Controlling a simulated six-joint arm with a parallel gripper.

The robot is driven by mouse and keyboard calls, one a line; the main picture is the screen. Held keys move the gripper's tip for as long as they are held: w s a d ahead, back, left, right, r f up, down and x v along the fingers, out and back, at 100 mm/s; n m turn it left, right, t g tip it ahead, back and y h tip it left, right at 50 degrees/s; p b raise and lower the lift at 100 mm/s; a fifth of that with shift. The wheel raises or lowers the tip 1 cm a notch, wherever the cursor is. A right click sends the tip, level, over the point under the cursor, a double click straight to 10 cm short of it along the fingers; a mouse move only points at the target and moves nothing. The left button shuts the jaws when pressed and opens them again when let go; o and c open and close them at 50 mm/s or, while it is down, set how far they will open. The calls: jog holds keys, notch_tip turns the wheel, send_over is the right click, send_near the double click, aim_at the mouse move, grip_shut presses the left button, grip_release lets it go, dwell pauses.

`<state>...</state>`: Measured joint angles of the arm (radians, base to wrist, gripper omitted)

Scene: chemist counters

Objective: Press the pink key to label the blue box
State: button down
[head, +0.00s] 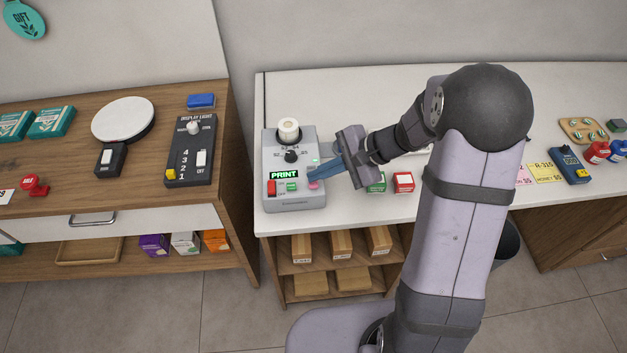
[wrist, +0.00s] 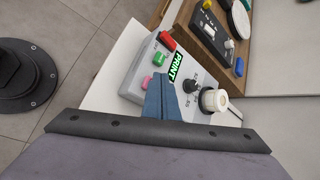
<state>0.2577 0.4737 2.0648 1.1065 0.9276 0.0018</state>
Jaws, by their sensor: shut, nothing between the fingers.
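The pink key (head: 313,184) is at the front right of a grey label printer (head: 310,203) with a lit PRINT display (head: 284,175). It also shows in the wrist view (wrist: 148,83), just left of my fingertips. My gripper (head: 314,175), with blue fingers, is shut and empty. Its tips are close beside the pink key; I cannot tell whether they touch it. In the wrist view my gripper (wrist: 161,79) reaches over the printer. No blue box is clearly visible on the printer's counter; my gripper and arm cover part of it. A blue block (head: 201,101) lies on the left counter.
A green key (head: 292,187), a red switch (head: 272,188), a black dial (head: 291,156) and a white roll (head: 288,129) are on the printer. A green box (head: 376,183) and a red box (head: 403,182) stand to its right. The counter behind is clear.

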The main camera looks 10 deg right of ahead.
aim_at(320, 187)
jog(key=shift+r, duration=0.3)
jog(key=shift+r+p, duration=2)
jog(key=shift+r, duration=0.4)
jog(key=s+d+f+n+g+h, duration=0.2)
jog(key=s+d+f+n+h, duration=0.15)
jog(key=s, duration=0.35)
jog(key=s+d+f+n+g+h, duration=0.2)
jog(key=s+d+f+g, duration=0.15)
jog(key=s, duration=0.45)
jog(key=s+d+r+n+h, duration=0.2)
jog(key=s+d+n+h, duration=0.1)
jog(key=s+n, duration=0.25)
jog(key=shift+w+a+r+n+t, duration=0.25)
jog(key=shift+a+r+t, duration=0.2)
jog(key=shift+r, duration=0.15)
jog(key=shift+w+a+r+n+t, duration=0.2)
jog(key=shift+a+r+n+t, duration=0.1)
jog(key=shift+r+t, duration=0.25)
jog(key=shift+w+a+r+n+t, duration=0.25)
jog(key=shift+a+r+t, duration=0.15)
jog(key=shift+r, duration=0.25)
